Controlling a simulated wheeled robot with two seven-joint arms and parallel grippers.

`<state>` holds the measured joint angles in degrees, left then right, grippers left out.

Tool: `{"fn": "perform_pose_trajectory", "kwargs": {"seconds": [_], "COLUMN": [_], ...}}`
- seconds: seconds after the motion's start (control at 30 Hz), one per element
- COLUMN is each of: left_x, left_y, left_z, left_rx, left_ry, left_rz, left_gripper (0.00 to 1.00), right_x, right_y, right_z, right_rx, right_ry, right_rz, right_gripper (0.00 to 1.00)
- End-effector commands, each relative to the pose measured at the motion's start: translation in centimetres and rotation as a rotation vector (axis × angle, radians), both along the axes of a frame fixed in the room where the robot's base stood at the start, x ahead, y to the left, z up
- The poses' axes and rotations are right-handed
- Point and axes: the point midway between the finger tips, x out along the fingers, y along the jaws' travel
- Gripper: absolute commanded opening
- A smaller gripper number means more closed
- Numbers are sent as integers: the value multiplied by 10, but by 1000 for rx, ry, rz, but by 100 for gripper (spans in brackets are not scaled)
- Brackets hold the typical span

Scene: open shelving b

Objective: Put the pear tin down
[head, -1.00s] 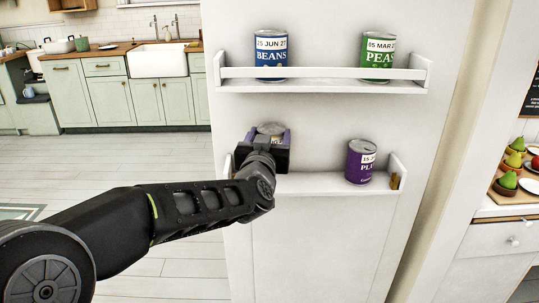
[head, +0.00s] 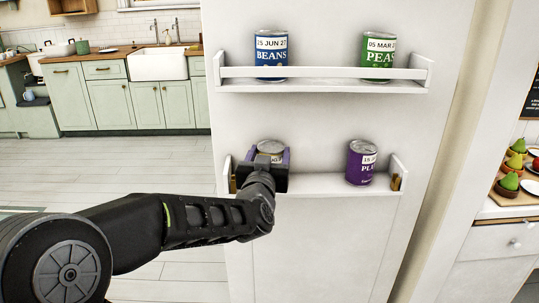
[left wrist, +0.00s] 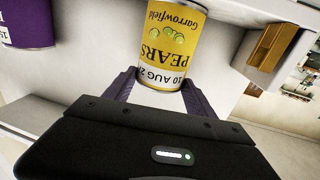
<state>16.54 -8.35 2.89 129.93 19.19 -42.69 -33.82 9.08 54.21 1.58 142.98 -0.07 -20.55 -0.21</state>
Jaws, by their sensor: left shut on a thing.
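The pear tin has a yellow label and a metal lid. In the head view its lid (head: 270,146) shows above my left gripper (head: 266,166), at the left end of the lower shelf (head: 325,185). The gripper hides most of the tin there. In the left wrist view the pear tin (left wrist: 165,45) appears upside down, between the two purple fingers of my left gripper (left wrist: 160,88), which is shut on it. Its lid is about level with the plum tin's lid. Whether its base touches the shelf is hidden. My right gripper is not in view.
A purple plum tin (head: 361,163) stands on the right of the same shelf, with a clear gap between. A brass-coloured block (left wrist: 272,48) sits near the pear tin at the shelf's end. A beans tin (head: 271,54) and a peas tin (head: 378,57) stand on the upper shelf.

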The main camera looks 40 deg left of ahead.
Motion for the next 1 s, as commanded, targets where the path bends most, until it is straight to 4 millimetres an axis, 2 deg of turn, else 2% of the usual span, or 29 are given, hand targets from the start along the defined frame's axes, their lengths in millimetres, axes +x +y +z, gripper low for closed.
{"fn": "perform_pose_trajectory", "kwargs": {"seconds": [0.03,0.07,0.1,0.3,0.67,0.87,1.0], "left_x": [0,0,0,0,0,-21,-47], "left_y": [0,0,0,0,0,-12,-25], "left_z": [-2,-2,-1,-1,4,3,3], "left_rx": [2,0,0,0,0,2,1], "left_ry": [-4,0,0,0,0,-2,-3], "left_rz": [0,0,0,0,0,-1,-1], "left_gripper": [0,67,70,86,86,86,86], "right_x": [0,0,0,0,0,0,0], "right_y": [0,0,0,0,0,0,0], "right_z": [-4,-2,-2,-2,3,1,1], "right_rx": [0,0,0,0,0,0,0], "right_ry": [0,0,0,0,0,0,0], "right_rz": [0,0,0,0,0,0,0], "right_gripper": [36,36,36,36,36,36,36]}}
